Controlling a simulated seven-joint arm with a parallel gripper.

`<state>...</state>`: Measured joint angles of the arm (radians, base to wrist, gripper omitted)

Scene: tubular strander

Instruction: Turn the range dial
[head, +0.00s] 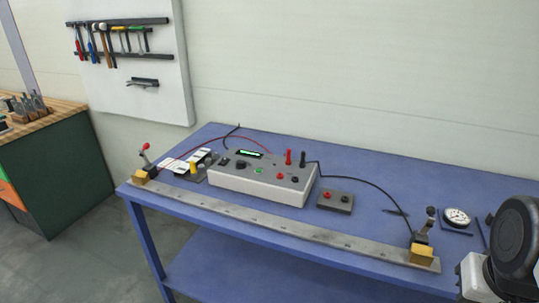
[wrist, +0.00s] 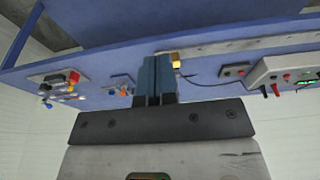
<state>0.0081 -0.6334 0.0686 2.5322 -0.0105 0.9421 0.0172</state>
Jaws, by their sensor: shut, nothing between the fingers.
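A white instrument box with a grey top (head: 262,190) stands on the blue bench in the head view. A round black knob (head: 241,165), seemingly the range dial, sits at the left of its panel, near the lit display (head: 249,153). The dial's marks are too small to read. In the wrist view the box (wrist: 262,72) is partly cut off at the right edge, and I cannot make out the dial there. My gripper (wrist: 157,62) is shut and empty, with its blue fingers side by side, apart from the box. The fingers are outside the head view.
A long metal bar (head: 290,228) with brass end blocks runs along the bench's front. Red and black probes (head: 289,157) stand upright on the box; cables arc to both ends. A small terminal box (head: 335,202) and a gauge (head: 457,217) lie to the right.

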